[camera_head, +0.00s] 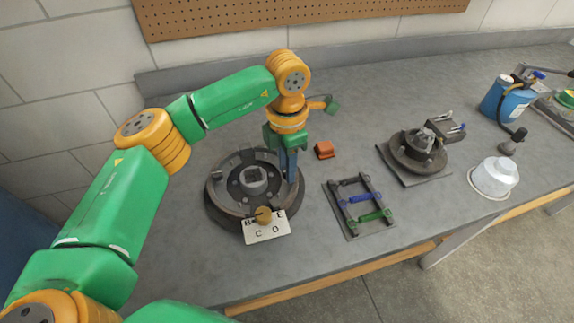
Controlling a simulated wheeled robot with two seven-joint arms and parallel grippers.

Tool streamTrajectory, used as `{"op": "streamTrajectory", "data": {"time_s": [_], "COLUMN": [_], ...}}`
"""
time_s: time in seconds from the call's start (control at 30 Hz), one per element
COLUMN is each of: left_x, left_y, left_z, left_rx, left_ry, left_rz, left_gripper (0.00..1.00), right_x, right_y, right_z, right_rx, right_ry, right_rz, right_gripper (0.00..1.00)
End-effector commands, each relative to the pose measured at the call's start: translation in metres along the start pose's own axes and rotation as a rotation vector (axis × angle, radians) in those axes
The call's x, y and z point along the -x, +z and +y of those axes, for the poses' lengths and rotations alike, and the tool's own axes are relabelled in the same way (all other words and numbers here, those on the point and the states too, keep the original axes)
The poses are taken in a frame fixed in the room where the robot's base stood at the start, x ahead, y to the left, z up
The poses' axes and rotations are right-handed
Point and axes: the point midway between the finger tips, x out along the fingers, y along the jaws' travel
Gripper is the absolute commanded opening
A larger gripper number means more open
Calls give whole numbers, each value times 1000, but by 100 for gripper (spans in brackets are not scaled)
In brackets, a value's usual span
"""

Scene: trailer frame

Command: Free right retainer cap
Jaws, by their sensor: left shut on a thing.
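A round brake assembly (228,212) with a dark ring and a central hub (254,180) lies on the grey bench. My left gripper (291,180) points down at the right side of this ring. Its fingers are shut at the ring's right inner edge, where the right retainer cap would be. The cap itself is hidden behind the fingers or too small to make out. My right gripper is not in view.
A white lettered card (268,232) with a round tan knob (263,215) is at the ring's front. Right of it are an orange block (324,149), a rack with blue and green springs (359,199), a second hub assembly (416,154), a whitish container (494,177) and a blue canister (503,101).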

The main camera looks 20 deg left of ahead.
Motion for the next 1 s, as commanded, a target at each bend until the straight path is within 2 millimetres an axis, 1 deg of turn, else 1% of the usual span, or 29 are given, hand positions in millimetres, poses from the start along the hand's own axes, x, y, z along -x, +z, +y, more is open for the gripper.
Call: {"op": "streamTrajectory", "data": {"time_s": [0.37, 0.4, 0.5, 0.77, 0.83, 0.87, 1.0], "left_x": [2, 2, 2, 1, 4, 8, 39], "left_y": [1, 1, 1, 0, 1, 1, 1], "left_z": [1, 1, 1, 0, 0, 1, 1], "left_rx": [5, 5, 4, 3, 3, 4, 5], "left_ry": [4, 4, 3, 2, 2, 2, 5], "left_rz": [-6, -6, -4, -2, -3, -3, -6], "left_gripper": [0, 35, 60, 60, 60, 60, 60], "right_x": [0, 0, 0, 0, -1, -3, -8], "right_y": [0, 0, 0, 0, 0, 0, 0], "right_z": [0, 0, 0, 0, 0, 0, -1], "right_rx": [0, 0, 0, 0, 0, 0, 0], "right_ry": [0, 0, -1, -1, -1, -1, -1], "right_rz": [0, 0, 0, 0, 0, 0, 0], "right_gripper": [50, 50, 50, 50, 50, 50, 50]}}
